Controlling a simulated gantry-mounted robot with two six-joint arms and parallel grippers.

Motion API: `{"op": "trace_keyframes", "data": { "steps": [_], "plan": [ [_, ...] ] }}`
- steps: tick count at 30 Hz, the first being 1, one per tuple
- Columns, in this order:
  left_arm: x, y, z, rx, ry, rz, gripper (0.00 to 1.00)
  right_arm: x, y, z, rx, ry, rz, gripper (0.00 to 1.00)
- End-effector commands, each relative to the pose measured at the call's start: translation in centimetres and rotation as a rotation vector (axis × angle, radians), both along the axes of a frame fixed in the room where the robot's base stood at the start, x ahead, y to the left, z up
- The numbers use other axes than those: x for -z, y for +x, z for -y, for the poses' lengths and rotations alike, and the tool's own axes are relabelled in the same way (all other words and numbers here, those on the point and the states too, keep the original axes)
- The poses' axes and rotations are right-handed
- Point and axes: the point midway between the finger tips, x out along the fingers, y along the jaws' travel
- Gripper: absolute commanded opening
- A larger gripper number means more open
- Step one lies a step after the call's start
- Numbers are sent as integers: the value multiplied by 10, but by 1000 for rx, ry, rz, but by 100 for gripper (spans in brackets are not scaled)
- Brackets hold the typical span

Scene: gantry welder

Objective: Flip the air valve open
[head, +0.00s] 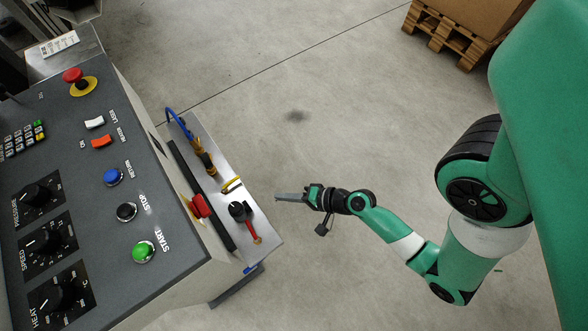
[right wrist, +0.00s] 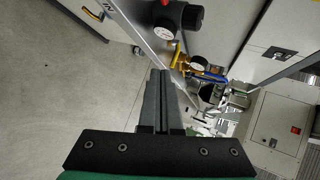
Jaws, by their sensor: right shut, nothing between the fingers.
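A metal side panel (head: 262,245) on the console carries several air and gas fittings. A red lever (head: 252,227) sits by a brass fitting near the panel's front end, beside a black round knob (head: 237,209). A yellow handle (head: 232,185) is farther back; it also shows in the right wrist view (right wrist: 178,58). I cannot tell for certain which of these is the air valve's handle. My right gripper (head: 278,196) is shut and empty, to the right of the panel, apart from the fittings. Its closed fingers (right wrist: 160,74) point toward the panel in the right wrist view. My left gripper is out of view.
The control console (head: 105,205) fills the left, with buttons and dials on top. A red part (head: 199,206) and a blue hose (head: 172,117) are near the panel. A wooden pallet with a box (head: 450,38) stands far back. The floor between is clear.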

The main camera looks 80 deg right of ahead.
Motion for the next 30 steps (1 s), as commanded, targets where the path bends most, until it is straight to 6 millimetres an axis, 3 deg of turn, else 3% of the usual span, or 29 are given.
{"op": "trace_keyframes", "data": {
  "steps": [4, 9, 30],
  "plan": [
    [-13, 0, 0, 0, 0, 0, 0, -15, -12, 12, 8, -1, 1, 0],
    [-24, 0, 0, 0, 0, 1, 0, -18, -21, 18, 2, -1, 1, 0],
    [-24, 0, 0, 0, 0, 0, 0, -18, -24, 19, -3, -4, 6, 0]
  ]
}}
